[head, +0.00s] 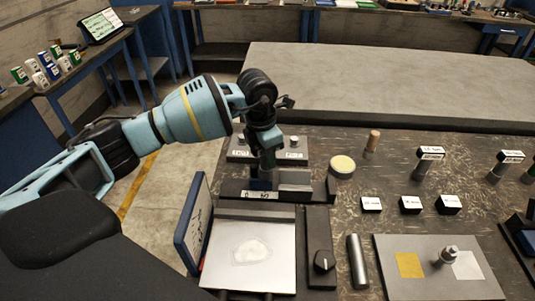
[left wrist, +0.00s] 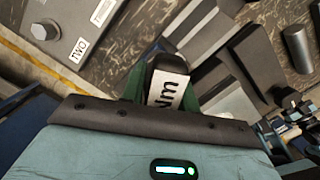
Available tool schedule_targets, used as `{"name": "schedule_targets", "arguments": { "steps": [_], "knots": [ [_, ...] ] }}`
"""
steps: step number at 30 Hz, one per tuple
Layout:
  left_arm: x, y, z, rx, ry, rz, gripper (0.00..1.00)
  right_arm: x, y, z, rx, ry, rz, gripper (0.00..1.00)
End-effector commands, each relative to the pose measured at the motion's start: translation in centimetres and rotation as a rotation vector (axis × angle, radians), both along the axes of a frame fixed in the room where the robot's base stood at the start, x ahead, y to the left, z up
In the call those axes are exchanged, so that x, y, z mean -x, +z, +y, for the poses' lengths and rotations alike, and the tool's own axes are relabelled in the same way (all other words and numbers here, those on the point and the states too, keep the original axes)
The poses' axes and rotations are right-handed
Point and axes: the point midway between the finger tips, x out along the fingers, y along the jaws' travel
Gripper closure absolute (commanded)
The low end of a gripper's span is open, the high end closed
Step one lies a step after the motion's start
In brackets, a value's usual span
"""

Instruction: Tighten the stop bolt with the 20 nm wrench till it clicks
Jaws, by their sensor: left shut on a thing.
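My left gripper (head: 266,158) points down over the bench and is shut on a black-topped wrench. In the left wrist view the wrench (left wrist: 166,88) has a white label reading "Nm"; its number is hidden. Its lower end is hidden in both views. Behind the gripper is a grey plate with two round metal bolt heads, the left (head: 240,141) and the right (head: 294,141), each with a label. In the left wrist view one bolt head (left wrist: 42,31) is near a label "TWO". I cannot tell which is the stop bolt. My right gripper is not in view.
Two upright black-topped, labelled tools stand at right, one (head: 430,157) left of the other (head: 511,158). Several labelled black blocks (head: 411,204) lie before them. A blue-framed panel (head: 193,225) and a pale plate (head: 222,270) are in front.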

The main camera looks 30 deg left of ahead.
Motion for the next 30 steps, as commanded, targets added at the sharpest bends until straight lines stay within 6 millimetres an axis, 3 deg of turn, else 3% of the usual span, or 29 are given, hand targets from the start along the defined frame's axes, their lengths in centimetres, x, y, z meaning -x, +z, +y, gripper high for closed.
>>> {"name": "schedule_targets", "arguments": {
  "steps": [6, 20, 30],
  "knots": [
    [0.0, 0.0, 0.0, 0.0, -0.136, -0.001, 1.0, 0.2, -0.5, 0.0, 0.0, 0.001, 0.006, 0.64],
    [0.0, 0.0, 0.0, 0.0, -0.189, -0.001, 1.0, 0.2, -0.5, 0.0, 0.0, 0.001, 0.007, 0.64],
    [0.0, -0.1, 0.0, 0.0, -0.435, 0.0, 1.0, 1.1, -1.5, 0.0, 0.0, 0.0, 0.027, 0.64]
  ]
}}
